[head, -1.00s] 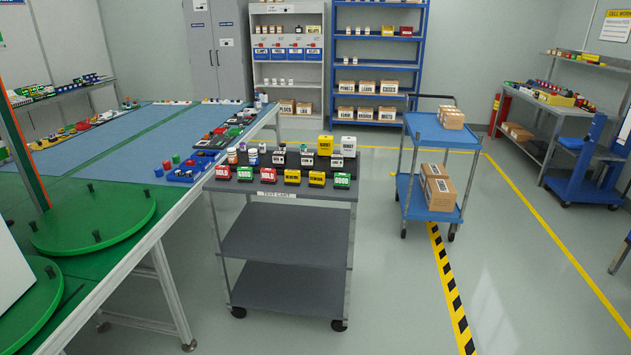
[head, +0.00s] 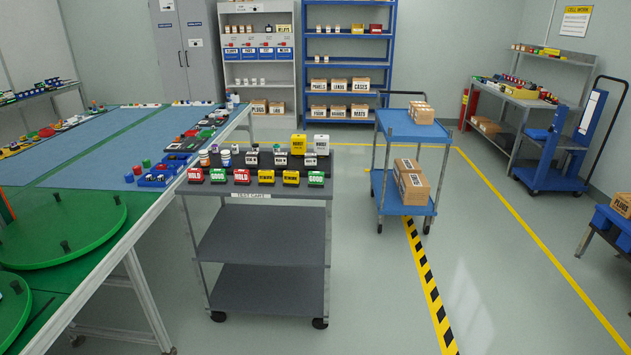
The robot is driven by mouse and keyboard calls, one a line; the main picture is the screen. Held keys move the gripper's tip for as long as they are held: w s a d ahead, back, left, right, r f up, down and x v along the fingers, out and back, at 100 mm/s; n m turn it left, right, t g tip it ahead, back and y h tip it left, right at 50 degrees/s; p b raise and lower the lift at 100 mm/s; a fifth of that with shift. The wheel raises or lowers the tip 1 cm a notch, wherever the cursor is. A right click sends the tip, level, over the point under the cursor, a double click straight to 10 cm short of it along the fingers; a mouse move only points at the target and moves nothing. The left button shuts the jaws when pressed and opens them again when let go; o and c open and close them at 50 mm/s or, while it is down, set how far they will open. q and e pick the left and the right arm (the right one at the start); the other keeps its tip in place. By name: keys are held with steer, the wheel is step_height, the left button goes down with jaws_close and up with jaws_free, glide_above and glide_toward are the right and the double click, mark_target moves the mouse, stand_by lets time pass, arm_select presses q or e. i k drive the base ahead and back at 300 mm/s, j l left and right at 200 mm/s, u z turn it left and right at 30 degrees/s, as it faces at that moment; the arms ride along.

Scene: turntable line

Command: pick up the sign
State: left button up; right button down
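The yellow lettering is too small to read surely. All stand upright and apart from any gripper. Neither of my grippers is in view.
Behind the signs, a dark riser holds small bottles and a yellow box (head: 298,144). A green turntable (head: 62,236) and blue-topped table are left. A blue cart (head: 412,127) with cartons stands behind right. Floor right of the grey cart is clear, with a striped line (head: 431,287).

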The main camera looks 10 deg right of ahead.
mark_target(195, 175)
steer(key=z, duration=0.3)
steer(key=i+j+z, duration=0.2)
steer(key=z, duration=0.15)
steer(key=i+j+z, duration=0.15)
steer(key=j+z, duration=0.15)
steer(key=j, duration=0.15)
steer(key=i+j+z, duration=0.1)
steer(key=j+z, duration=0.25)
